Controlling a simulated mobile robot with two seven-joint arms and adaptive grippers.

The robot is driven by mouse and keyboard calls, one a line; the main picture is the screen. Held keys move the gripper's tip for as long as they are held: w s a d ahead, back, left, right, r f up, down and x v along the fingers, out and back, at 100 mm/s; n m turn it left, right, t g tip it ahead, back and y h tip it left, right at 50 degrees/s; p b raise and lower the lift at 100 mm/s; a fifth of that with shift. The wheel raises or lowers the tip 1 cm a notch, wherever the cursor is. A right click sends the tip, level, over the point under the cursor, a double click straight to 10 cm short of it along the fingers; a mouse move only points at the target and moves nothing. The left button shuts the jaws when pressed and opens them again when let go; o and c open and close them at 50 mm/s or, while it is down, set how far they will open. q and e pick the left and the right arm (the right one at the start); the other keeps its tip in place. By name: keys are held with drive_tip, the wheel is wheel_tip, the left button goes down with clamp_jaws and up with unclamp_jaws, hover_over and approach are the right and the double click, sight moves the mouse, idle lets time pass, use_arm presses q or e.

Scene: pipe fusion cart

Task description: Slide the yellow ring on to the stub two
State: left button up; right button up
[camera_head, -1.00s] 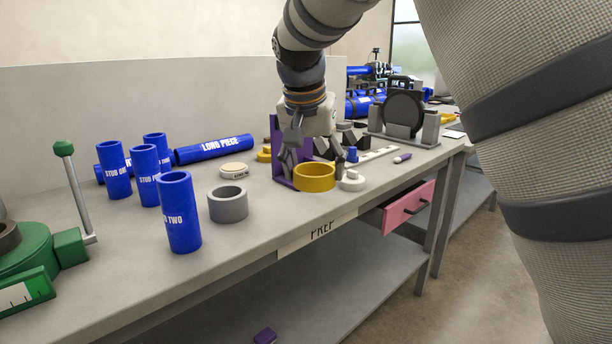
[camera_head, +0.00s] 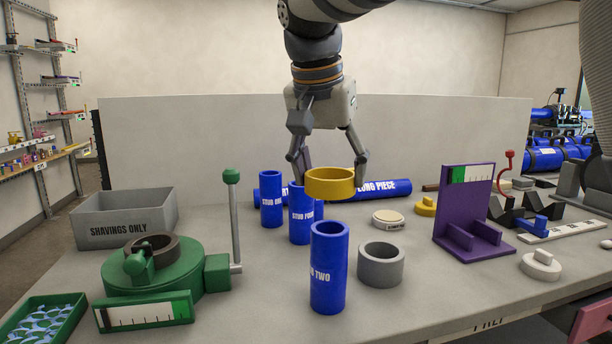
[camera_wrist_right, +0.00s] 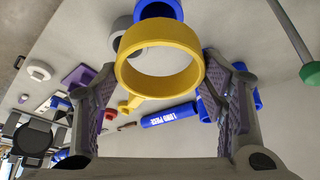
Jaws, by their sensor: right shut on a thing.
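The yellow ring (camera_head: 330,184) is held level between the two fingers of my right gripper (camera_head: 331,176), above the bench. In the right wrist view the ring (camera_wrist_right: 128,73) sits between the patterned finger pads (camera_wrist_right: 155,88). Stub two (camera_head: 329,270) is a blue tube standing upright at the front of the bench, its open top facing up. The ring is above and apart from it, looking farther back. In the right wrist view a blue tube (camera_wrist_right: 160,9), likely stub two, shows partly behind the ring's edge. My left gripper is in neither view.
A grey ring (camera_head: 381,266) stands close to the right of stub two. Stub four (camera_head: 303,222) and stub one (camera_head: 271,200) stand behind it, with the long piece (camera_head: 384,189) lying behind. A green clamp with an upright lever (camera_head: 235,222) is on the left.

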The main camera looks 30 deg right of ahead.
drive_tip(key=shift+s, duration=0.15)
hover_over(329, 229)
drive_tip(key=shift+d+f, duration=0.1)
drive_tip(key=shift+f, duration=2.3)
drive_tip(key=shift+f, duration=3)
drive_tip(key=o, duration=1)
wheel_tip(329, 229, up, 10)
